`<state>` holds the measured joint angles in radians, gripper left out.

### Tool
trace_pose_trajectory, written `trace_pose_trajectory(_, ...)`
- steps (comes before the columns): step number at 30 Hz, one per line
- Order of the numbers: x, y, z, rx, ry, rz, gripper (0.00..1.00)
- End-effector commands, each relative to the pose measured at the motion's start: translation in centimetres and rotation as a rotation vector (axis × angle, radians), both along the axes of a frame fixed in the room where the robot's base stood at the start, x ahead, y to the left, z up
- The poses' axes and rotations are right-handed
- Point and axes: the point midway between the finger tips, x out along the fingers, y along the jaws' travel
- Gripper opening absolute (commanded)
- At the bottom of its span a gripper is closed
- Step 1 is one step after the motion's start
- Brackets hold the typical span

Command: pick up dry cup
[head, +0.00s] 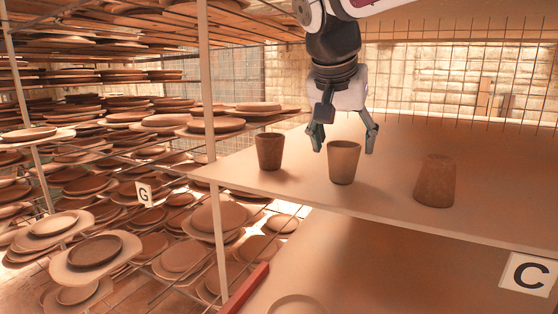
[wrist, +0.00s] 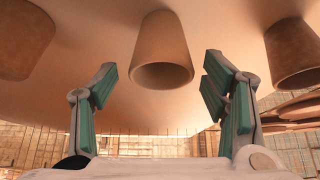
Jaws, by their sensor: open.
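Three clay cups stand on the shelf board. The middle cup (head: 344,164) is the palest, with its open rim up; the left cup (head: 270,152) is browner and also rim up. The right cup (head: 436,182) is darker and stands with its narrow end up. No label shows which is dry. My gripper (head: 345,138) is open and empty, pointing down over the middle cup, its fingers apart on either side near the rim. In the wrist view, the middle cup (wrist: 162,50) appears inverted between the fingers (wrist: 162,90), not visibly touching them.
The shelf board (head: 385,197) has a front edge with a C sign (head: 528,274) at right. A pale post (head: 211,120) stands left of the cups. Racks of plates (head: 95,250) with a G sign (head: 144,193) fill the left. A wire grid (head: 470,85) closes the back.

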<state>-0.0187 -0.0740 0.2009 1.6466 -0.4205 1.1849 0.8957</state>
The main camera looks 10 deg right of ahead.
Motion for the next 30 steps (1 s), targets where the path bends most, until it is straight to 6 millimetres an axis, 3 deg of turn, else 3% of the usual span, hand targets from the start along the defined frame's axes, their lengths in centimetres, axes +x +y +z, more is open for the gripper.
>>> trace_pose_trajectory(16, 3.0, -1.8, -4.3, 0.0, 0.002, -0.001, 0.68)
trace_pose_trajectory(25, 3.3, -2.0, -4.8, 0.0, 0.0, 0.001, 0.68)
trace_pose_trajectory(30, 3.3, -2.0, -4.8, 0.0, 0.0, 0.001, 0.29)
